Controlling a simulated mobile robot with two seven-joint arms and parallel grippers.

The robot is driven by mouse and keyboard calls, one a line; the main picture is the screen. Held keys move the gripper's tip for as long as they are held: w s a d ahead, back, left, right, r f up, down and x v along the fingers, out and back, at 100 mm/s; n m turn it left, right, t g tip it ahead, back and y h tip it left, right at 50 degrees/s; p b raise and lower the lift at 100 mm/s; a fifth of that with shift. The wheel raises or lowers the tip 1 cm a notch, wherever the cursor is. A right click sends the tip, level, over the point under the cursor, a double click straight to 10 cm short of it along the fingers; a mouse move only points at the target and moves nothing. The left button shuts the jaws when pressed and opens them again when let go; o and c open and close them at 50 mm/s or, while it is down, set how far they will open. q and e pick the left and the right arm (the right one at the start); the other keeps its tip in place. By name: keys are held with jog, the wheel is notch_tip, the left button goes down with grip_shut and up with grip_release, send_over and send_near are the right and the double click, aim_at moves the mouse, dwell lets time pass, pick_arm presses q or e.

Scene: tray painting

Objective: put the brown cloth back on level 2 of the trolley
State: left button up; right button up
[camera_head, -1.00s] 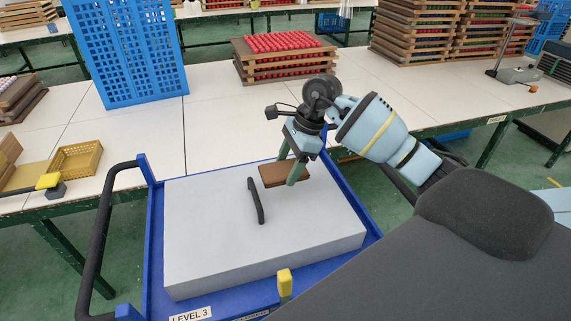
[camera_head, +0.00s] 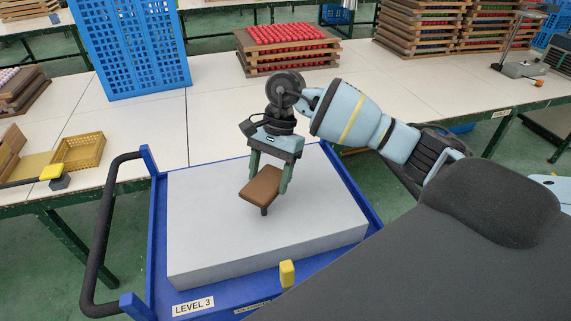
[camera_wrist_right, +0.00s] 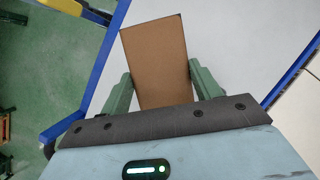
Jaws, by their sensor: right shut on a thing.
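The brown cloth (camera_head: 261,187) is a flat folded rectangle, held tilted between the two green fingers of my right gripper (camera_head: 268,184). It also shows in the right wrist view (camera_wrist_right: 155,55), where it sticks out past the fingertips of my gripper (camera_wrist_right: 158,85). The blue trolley (camera_head: 155,230) carries a large light grey block (camera_head: 210,235) on its top, and the cloth is over that block. A label (camera_head: 192,306) on the trolley's near edge reads LEVEL 3. Level 2 is not visible. My left gripper is not in view.
A long white worktable (camera_head: 215,110) stands behind the trolley, with a blue crate (camera_head: 130,45), a yellow basket (camera_head: 85,150) and a stack of wooden trays with red pieces (camera_head: 290,50). A black handle (camera_head: 100,240) rises at the trolley's left. A yellow piece (camera_head: 287,273) stands at the front edge.

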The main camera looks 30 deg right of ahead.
aim_at(265, 196)
jog(key=s+a+n, duration=0.1)
jog(key=n, duration=0.1)
jog(key=s+a+n+g+h, duration=0.1)
jog(key=n, duration=0.1)
jog(key=s+a+n+h, duration=0.1)
jog(key=s+n, duration=0.1)
jog(key=n, duration=0.1)
jog(key=shift+a+f+g, duration=0.15)
jog(key=shift+f+g, duration=0.15)
jog(key=shift+g, duration=0.1)
jog(key=s+n+h, duration=0.1)
jog(key=n, duration=0.1)
jog(key=s+f+n, duration=0.1)
jog(key=n, duration=0.1)
jog(key=shift+s+a+n+g+h, duration=0.1)
jog(key=shift+s+n+g+h, duration=0.2)
jog(key=shift+s+n+h, duration=0.1)
jog(key=shift+s+f+n, duration=0.1)
jog(key=shift+s+n, duration=0.3)
jog(key=shift+n, duration=0.2)
